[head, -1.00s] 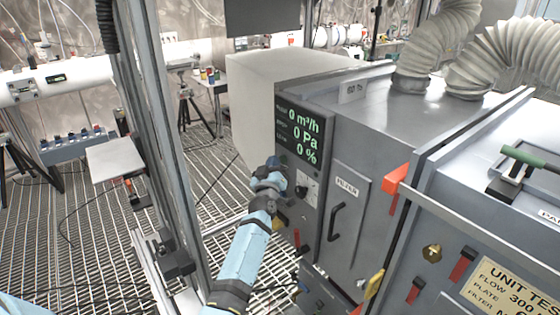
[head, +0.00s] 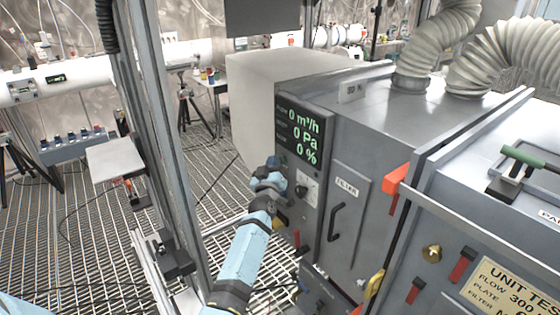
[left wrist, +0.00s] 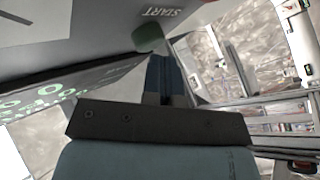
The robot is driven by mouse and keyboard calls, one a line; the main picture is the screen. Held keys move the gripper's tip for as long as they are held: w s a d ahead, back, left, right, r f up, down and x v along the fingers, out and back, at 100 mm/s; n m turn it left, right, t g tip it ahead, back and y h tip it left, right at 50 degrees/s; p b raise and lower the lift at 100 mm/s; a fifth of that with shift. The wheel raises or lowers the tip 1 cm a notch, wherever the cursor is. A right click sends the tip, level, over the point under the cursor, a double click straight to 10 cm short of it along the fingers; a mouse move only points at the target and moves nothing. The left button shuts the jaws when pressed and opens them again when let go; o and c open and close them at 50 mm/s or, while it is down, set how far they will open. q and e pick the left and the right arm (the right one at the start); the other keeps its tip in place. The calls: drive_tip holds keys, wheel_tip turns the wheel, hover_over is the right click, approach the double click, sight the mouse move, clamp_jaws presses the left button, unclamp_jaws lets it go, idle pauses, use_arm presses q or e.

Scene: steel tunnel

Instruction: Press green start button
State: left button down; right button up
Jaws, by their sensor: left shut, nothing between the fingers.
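The green start button (left wrist: 150,36) shows in the left wrist view as a dull green, rounded shape beside the upside-down START label (left wrist: 162,12). My left gripper (left wrist: 158,58) is shut and empty, with its fingertips at the button's edge. I cannot tell whether they touch it. In the head view my left gripper (head: 274,163) is at the left edge of the grey control panel, just below the dark display (head: 299,133). The button is not visible there, hidden behind my gripper and wrist. My right gripper is not in view.
The display reads zero flow, pressure and percent. A switch plate (head: 307,188) and the FILTER door's black handle (head: 335,222) are to the right of my wrist. A metal upright (head: 170,170) stands to the left. Grating floor (head: 215,160) lies between.

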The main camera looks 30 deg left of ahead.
use_arm(q)
drive_tip(key=shift+w, duration=0.1)
idle(0.6)
drive_tip(key=shift+w+d, duration=0.2)
drive_tip(key=shift+w, duration=0.1)
drive_tip(key=shift+r, duration=0.1)
drive_tip(key=shift+s+a, duration=0.1)
drive_tip(key=shift+s, duration=0.2)
drive_tip(key=s+a+p, duration=0.2)
drive_tip(key=s+p, duration=0.1)
drive_tip(key=s, duration=0.2)
drive_tip(key=shift+s+a, duration=0.2)
drive_tip(key=shift+s, duration=0.1)
idle(0.4)
idle(0.6)
